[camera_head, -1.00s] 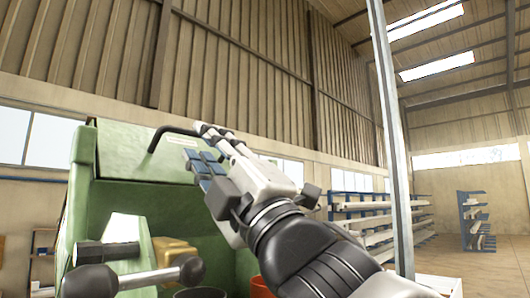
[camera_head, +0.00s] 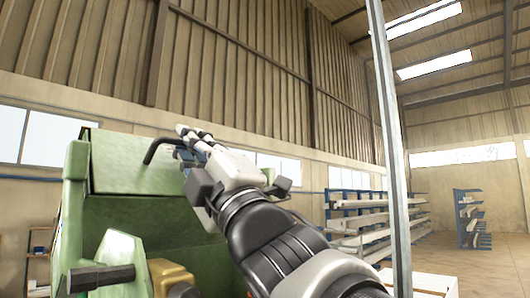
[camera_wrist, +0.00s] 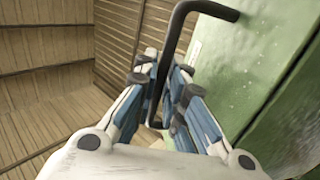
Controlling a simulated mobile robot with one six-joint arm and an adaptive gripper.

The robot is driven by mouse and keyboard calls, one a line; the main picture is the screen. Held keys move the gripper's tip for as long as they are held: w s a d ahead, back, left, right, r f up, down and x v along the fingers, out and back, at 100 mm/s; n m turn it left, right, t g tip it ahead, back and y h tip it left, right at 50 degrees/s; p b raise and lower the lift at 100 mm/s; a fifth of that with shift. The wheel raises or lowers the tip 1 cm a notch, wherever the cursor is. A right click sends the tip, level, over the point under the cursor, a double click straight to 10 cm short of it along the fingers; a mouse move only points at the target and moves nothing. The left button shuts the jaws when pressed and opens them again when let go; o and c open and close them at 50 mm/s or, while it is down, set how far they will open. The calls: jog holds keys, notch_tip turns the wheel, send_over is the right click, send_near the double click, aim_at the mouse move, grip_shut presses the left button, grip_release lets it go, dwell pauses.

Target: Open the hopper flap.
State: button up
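The green hopper (camera_head: 75,205) stands at the left of the head view, with a sloped green flap (camera_head: 135,170) across its upper front. A bent black handle (camera_head: 158,145) rises at the flap's upper right part. My gripper (camera_head: 190,140) is at this handle. In the wrist view, the black handle (camera_wrist: 180,25) runs down between the blue-padded fingers of my gripper (camera_wrist: 166,85). The fingers stand on both sides of the bar, with a narrow gap visible. Contact with the bar is not clear. The flap's far side is hidden behind my gripper.
A metal post (camera_head: 390,150) stands to the right. Racks with long profiles (camera_head: 365,220) are farther back. Free space lies above the hopper.

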grip_shut()
dwell(0.3)
